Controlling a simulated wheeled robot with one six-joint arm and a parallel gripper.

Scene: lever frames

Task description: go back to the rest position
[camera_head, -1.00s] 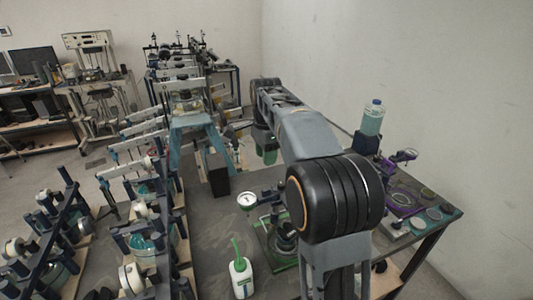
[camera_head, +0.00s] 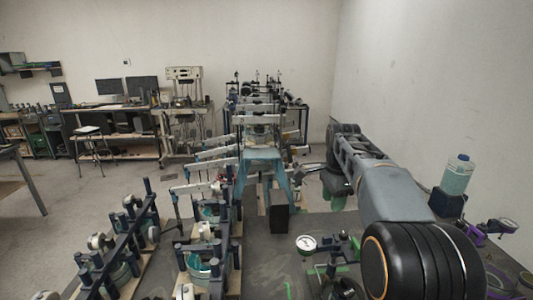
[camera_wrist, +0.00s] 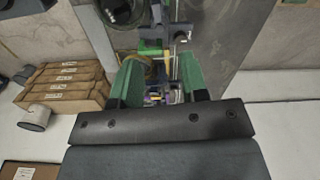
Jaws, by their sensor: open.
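My gripper (camera_wrist: 160,62) shows in the wrist view with its two green fingers apart. I see nothing held between them; a blurred, cluttered bench part lies beyond the gap. In the head view my gripper (camera_head: 337,185) is small and partly hidden by my own arm, which reaches forward over the right side of the dark table (camera_head: 262,262). It is to the right of the blue stand (camera_head: 262,160). Whether it touches anything there I cannot tell.
A round gauge (camera_head: 306,243) and a clear bottle of teal liquid (camera_head: 458,175) stand near my arm. A black box (camera_head: 278,218) is left of it. Lever frames (camera_head: 120,245) crowd the left. A wall (camera_head: 430,80) rises on the right; open floor (camera_head: 80,210) lies far left.

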